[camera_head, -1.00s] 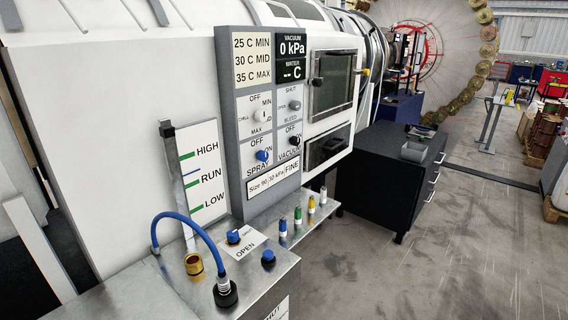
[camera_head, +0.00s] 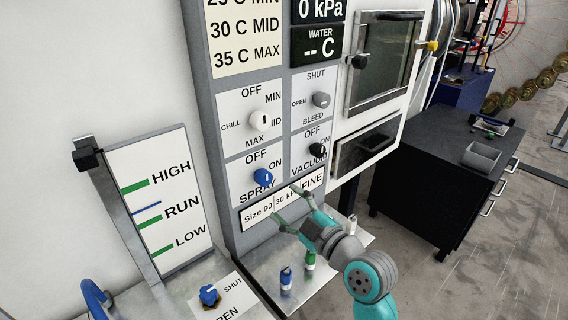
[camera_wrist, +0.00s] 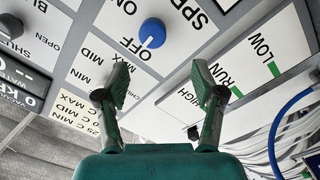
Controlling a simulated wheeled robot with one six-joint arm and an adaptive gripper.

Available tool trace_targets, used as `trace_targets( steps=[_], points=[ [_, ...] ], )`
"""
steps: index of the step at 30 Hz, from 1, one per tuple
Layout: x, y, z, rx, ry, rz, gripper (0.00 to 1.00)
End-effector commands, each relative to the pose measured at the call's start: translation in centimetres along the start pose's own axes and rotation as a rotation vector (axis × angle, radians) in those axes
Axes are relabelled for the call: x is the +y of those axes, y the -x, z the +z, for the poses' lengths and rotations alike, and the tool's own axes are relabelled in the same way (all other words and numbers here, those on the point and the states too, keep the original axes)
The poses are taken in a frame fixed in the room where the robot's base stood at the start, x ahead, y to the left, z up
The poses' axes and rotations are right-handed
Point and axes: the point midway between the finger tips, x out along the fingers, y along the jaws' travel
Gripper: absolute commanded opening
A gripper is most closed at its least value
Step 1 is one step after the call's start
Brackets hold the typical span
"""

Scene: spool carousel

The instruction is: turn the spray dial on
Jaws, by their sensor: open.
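The spray dial (camera_head: 263,177) is a blue knob with a white mark, on a white plate labelled OFF, ON and SPRAY at the lower left of the grey control panel. In the wrist view the blue spray dial (camera_wrist: 152,33) sits beyond the fingertips, and its white mark points towards OFF. My gripper (camera_head: 288,209) is open and empty, in front of the panel, to the lower right of the dial and apart from it. In the wrist view, my gripper's fingers (camera_wrist: 160,80) are spread, with the dial above the gap between them.
The white chill dial (camera_head: 261,121) is above the spray dial, the black vacuum dial (camera_head: 318,150) to its right and the grey bleed dial (camera_head: 320,100) at upper right.

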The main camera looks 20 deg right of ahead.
Motion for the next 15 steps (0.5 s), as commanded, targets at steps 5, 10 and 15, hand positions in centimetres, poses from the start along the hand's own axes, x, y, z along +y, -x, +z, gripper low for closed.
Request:
trace_targets(
  steps=[5,10,15],
  points=[
    [0.5,-0.9,-0.4,0.008,0.018,-0.005,0.68],
    [0.4,-3.2,-0.5,0.009,0.016,-0.005,0.68],
    [0.4,-6.3,-0.5,0.009,0.016,-0.005,0.68]
  ],
)
